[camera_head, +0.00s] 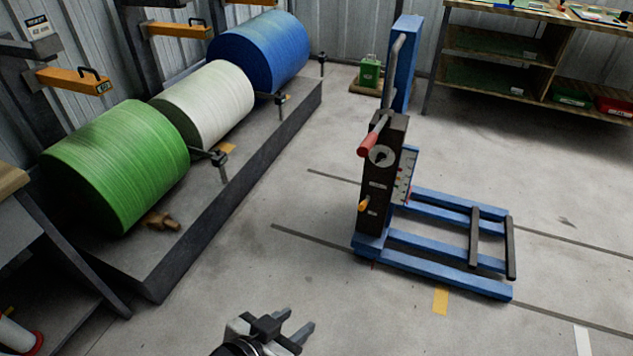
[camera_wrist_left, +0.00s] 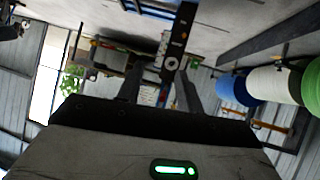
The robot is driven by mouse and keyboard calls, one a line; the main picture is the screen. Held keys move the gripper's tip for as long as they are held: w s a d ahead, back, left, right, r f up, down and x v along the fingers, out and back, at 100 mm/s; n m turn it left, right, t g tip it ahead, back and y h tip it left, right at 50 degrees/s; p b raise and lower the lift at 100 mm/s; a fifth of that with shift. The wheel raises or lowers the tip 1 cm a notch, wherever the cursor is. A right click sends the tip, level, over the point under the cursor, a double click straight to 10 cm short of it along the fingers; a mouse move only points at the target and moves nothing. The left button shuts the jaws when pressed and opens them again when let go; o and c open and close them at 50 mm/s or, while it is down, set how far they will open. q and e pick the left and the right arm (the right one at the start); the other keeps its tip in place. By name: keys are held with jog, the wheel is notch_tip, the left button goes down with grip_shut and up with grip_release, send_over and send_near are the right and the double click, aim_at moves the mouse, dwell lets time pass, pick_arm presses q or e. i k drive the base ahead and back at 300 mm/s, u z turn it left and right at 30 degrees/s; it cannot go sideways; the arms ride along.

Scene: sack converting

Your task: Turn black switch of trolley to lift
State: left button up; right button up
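The blue trolley (camera_head: 440,270) stands on the floor right of centre in the head view, with two dark bars across its forks. Its upright black panel (camera_head: 374,185) carries a round grey dial (camera_head: 382,156), a red-ended lever (camera_head: 366,146) and a small orange handle (camera_head: 363,205). A black switch is too small to make out for certain. The panel and dial (camera_wrist_left: 171,64) also show inverted in the left wrist view, beyond the fingers. My left gripper (camera_head: 297,321) is open and empty, low in the head view and well apart from the trolley. My right gripper is not in view.
Green (camera_head: 115,165), white (camera_head: 205,103) and blue (camera_head: 260,50) rolls lie on a dark platform (camera_head: 240,165) at the left. A workbench with shelves (camera_head: 490,45) stands at the back right. The floor between my gripper and the trolley is clear.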

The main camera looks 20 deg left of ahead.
aim_at(381, 156)
jog(key=z, duration=0.2)
jog(key=k, duration=0.4)
jog(key=u, duration=1.85)
jog(key=i, duration=0.9)
jog(key=z, duration=0.95)
jog(key=i, duration=1.05)
jog(key=z, duration=0.35)
